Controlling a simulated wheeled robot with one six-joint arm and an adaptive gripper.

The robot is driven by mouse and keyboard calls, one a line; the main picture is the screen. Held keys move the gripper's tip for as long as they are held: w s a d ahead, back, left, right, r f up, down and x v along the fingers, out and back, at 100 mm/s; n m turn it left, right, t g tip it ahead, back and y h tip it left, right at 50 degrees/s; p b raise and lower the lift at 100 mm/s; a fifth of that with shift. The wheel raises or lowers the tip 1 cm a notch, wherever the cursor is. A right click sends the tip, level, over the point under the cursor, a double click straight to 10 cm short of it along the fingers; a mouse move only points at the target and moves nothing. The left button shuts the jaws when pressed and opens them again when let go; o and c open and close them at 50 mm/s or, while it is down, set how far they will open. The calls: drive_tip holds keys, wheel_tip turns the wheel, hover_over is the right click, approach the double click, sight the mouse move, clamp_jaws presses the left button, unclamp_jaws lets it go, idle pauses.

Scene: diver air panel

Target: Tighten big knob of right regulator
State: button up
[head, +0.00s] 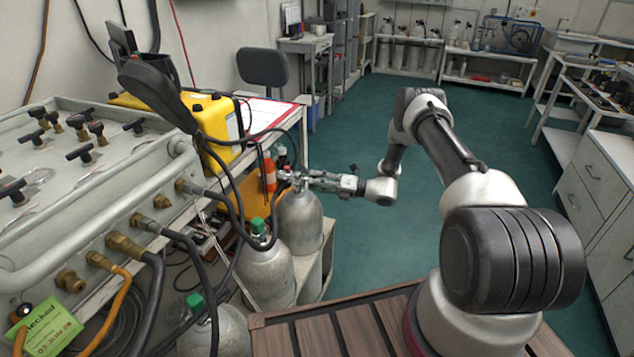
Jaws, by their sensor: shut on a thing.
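The right regulator (284,174) sits at the top of the grey cylinder (300,222) in the middle of the head view. My gripper (303,178) reaches in from the right, roughly level, and is shut at the regulator. The gripped part appears to be its big knob, but the fingers cover most of it. The knob's exact angle cannot be made out.
Two more grey cylinders with green caps (258,226) stand nearer, at lower left. The air panel (120,190) with hoses fills the left. A yellow case (212,122) and a red-edged clipboard (265,112) lie behind. Green floor (400,265) is open at the right.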

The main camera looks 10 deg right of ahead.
drive_tip(key=m+t, duration=0.1)
drive_tip(key=m, duration=0.6)
drive_tip(key=shift+d, duration=0.15)
drive_tip(key=shift+m, duration=0.3)
drive_tip(key=o, duration=1)
drive_tip(key=shift+o, duration=0.2)
drive_tip(key=v, duration=1.2)
drive_tip(key=shift+r, duration=0.1)
